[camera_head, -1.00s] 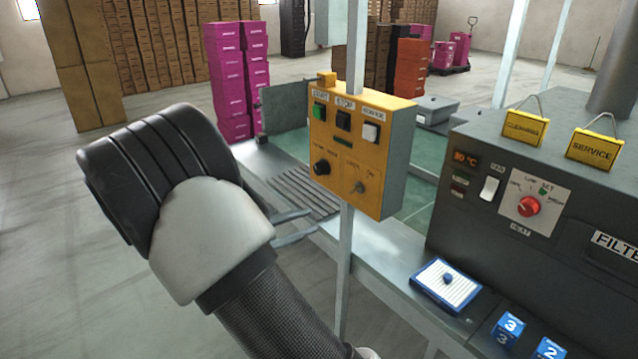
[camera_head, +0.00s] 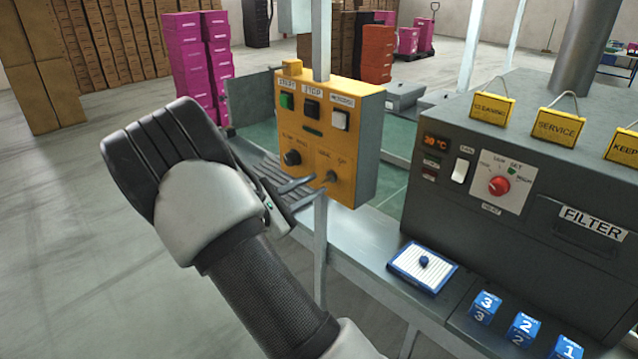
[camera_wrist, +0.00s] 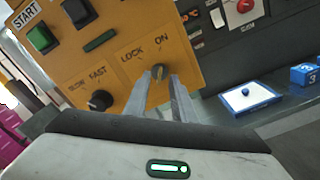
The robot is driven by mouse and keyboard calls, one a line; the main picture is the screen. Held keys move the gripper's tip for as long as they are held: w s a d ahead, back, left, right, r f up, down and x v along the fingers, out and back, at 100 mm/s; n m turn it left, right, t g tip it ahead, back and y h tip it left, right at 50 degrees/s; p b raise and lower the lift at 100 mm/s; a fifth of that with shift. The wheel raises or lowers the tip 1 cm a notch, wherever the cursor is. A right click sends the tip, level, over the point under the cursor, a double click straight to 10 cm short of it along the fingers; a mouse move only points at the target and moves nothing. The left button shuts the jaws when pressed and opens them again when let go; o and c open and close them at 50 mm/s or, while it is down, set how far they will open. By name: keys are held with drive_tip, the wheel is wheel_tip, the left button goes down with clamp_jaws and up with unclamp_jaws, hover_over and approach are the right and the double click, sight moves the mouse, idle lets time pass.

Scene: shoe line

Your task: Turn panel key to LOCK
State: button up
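The yellow control panel (camera_head: 350,145) hangs on a post, with its front toward me. Its small metal key (camera_head: 331,177) is at the lower right of that front. In the wrist view the key (camera_wrist: 158,71) sits under the labels LOCK and ON. I cannot tell for sure which label it points to. My gripper (camera_head: 321,185) reaches the panel from the left, with its fingertips close to the key. In the wrist view the two fingers of my gripper (camera_wrist: 160,78) are apart, one on each side of the key. I cannot tell whether they touch it.
On the panel are a green START button (camera_head: 287,101), a black STOP button (camera_head: 312,108), a white button (camera_head: 340,120) and a black speed knob (camera_head: 292,157). A grey machine (camera_head: 520,150) with a red dial stands to the right. A blue-edged tray (camera_head: 398,268) and blue numbered blocks lie on the bench.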

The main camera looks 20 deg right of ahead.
sight(327, 179)
drive_tip(key=shift+x, duration=1.5)
drive_tip(key=shift+c, duration=0.3)
clamp_jaws()
